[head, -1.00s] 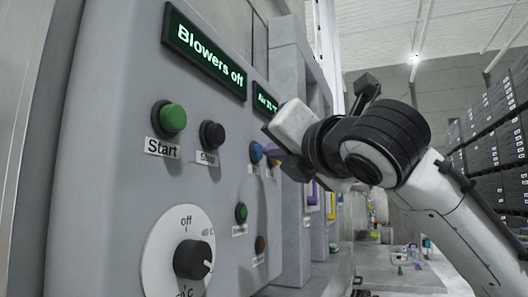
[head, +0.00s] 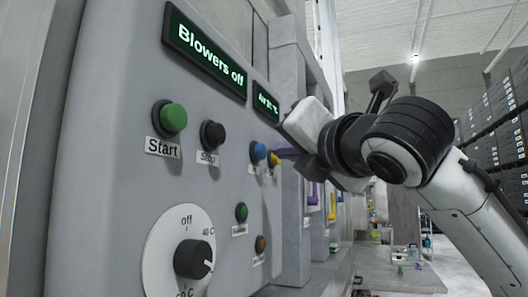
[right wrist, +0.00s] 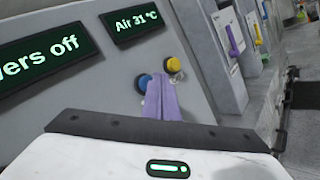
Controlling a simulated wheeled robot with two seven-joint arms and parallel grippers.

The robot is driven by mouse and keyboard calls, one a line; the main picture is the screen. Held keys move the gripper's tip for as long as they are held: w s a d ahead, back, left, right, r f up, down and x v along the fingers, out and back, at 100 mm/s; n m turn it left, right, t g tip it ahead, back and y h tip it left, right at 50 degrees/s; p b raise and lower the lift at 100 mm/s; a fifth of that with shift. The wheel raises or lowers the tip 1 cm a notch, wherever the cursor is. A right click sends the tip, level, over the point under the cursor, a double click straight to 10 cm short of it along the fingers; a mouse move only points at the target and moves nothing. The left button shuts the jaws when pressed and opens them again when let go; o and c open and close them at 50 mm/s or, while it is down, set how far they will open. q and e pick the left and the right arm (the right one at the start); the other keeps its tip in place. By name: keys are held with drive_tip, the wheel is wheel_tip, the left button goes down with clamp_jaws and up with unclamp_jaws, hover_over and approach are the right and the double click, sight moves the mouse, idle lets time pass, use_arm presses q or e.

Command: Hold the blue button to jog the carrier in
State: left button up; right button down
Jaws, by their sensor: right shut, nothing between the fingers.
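The blue button (head: 258,151) sits on the grey control panel, with the yellow button (head: 274,158) close to its right. The small labels under both are too small to read. In the right wrist view the shut fingers (right wrist: 161,82) point at the panel between the blue button (right wrist: 143,83) and the yellow button (right wrist: 174,65). The fingers partly overlap the blue button's edge there; the head view shows a gap from it. My left gripper is out of view.
The panel also has a green Start button (head: 173,118), a black Stop button (head: 213,135), a lower green button (head: 242,212) and a black dial (head: 193,259). Displays read "Blowers off" (head: 206,52) and "Air 31 °C" (right wrist: 134,23).

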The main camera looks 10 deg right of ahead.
drive_tip(key=shift+s+d, duration=0.7)
drive_tip(key=shift+d, duration=0.35)
drive_tip(key=shift+s+d, duration=0.7)
drive_tip(key=shift+d, duration=0.35)
